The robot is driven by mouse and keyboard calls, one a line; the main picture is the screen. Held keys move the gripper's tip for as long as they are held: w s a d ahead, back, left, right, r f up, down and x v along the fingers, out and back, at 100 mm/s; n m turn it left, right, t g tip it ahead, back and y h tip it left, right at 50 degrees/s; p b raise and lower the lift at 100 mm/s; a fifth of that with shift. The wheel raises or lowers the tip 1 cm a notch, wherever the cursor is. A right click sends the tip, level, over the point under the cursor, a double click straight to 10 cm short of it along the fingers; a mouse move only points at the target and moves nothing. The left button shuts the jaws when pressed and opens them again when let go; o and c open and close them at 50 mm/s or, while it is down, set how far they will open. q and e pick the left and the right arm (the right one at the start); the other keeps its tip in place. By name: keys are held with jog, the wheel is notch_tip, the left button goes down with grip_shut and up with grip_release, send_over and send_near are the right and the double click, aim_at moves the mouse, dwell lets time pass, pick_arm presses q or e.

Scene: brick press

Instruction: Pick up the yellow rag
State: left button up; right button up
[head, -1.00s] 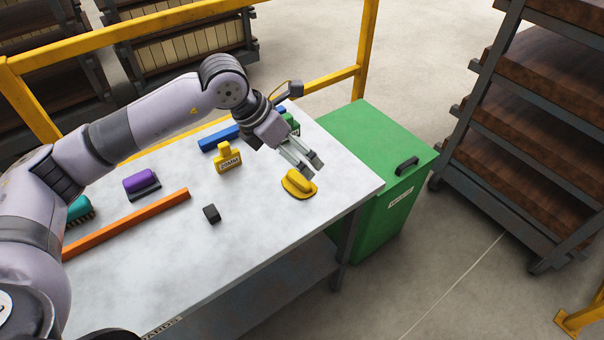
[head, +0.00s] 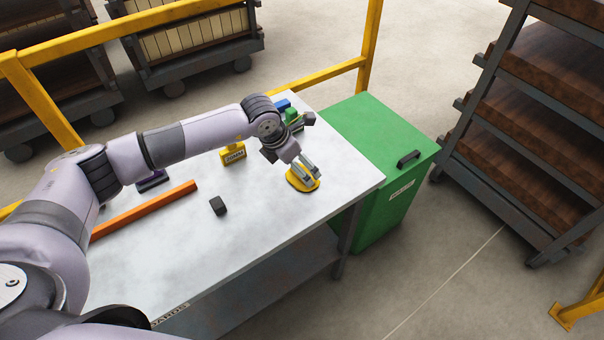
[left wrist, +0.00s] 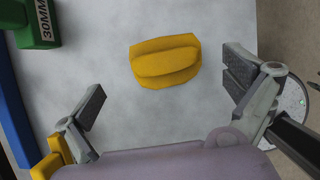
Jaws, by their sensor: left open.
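The yellow rag (head: 296,185) lies folded on the grey table near its right end. In the left wrist view the rag (left wrist: 166,62) shows whole, with a raised fold across its middle. My left gripper (head: 306,172) is right over the rag in the head view and hides part of it. In the left wrist view the left gripper (left wrist: 165,92) has its fingers spread wide, one to each side, with the rag ahead between them and bare table around it. No finger appears to touch the rag. My right gripper is not in view.
On the table (head: 250,245) are a yellow 20MM block (head: 233,156), a small dark block (head: 218,206), an orange bar (head: 150,208) and a green 30MM block (left wrist: 36,25). A green bin (head: 385,190) stands beyond the right edge. The table front is clear.

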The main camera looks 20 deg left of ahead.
aim_at(293, 177)
pick_arm(q)
jog(key=shift+p+x, duration=0.7)
jog(key=shift+x, duration=1.65)
jog(key=shift+s+d, duration=0.15)
jog(key=shift+s, duration=0.05)
jog(key=shift+c, duration=0.6)
jog(key=c, duration=1.2)
